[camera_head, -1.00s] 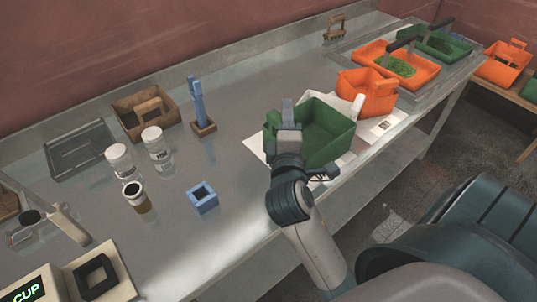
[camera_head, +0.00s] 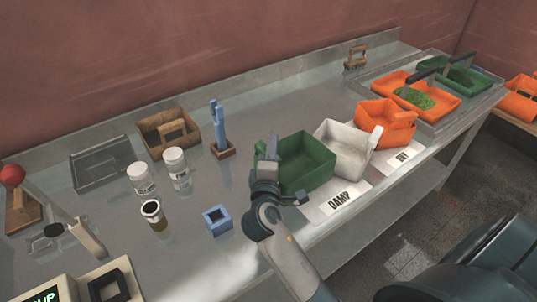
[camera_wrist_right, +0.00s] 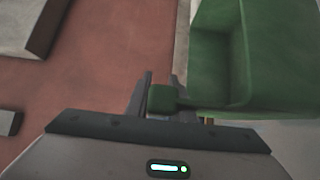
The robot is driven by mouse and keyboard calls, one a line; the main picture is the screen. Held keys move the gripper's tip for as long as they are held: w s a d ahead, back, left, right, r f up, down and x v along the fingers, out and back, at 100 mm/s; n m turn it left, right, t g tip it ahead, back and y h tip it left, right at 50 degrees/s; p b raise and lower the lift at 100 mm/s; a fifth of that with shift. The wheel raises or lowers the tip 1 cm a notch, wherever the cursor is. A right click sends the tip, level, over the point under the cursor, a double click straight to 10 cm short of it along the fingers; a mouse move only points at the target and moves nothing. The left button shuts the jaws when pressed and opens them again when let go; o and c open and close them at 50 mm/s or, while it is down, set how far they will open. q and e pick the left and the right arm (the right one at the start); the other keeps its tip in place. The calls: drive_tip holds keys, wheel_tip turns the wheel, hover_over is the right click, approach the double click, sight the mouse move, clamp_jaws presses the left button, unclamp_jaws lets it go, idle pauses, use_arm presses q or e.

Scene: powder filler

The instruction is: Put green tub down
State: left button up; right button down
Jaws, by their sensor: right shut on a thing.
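The green tub (camera_head: 308,166) is at the middle of the bench in the head view, left of the white tub (camera_head: 350,142) and the sheet marked DAMP (camera_head: 338,203). My right gripper (camera_head: 268,165) is at the green tub's left side. In the wrist view, my right gripper (camera_wrist_right: 160,100) is shut on a green tab of the tub (camera_wrist_right: 240,50). The tub looks upright; I cannot tell whether its base touches the bench. My left gripper is not in view.
An orange tub (camera_head: 385,120) stands right of the white one, behind a second labelled sheet (camera_head: 403,158). Bare bench lies behind the green tub.

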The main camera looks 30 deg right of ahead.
drive_tip(key=shift+w+a+f, duration=0.3)
drive_tip(key=shift+w+f, duration=0.1)
drive_tip(key=shift+w, duration=0.35)
drive_tip(key=shift+f, duration=0.1)
wheel_tip(320, 180, down, 3)
drive_tip(key=shift+f+p, duration=0.2)
drive_tip(key=shift+p, duration=0.45)
drive_tip(key=shift+f, duration=0.35)
drive_tip(key=c, duration=1.5)
unclamp_jaws()
drive_tip(key=shift+c, duration=0.2)
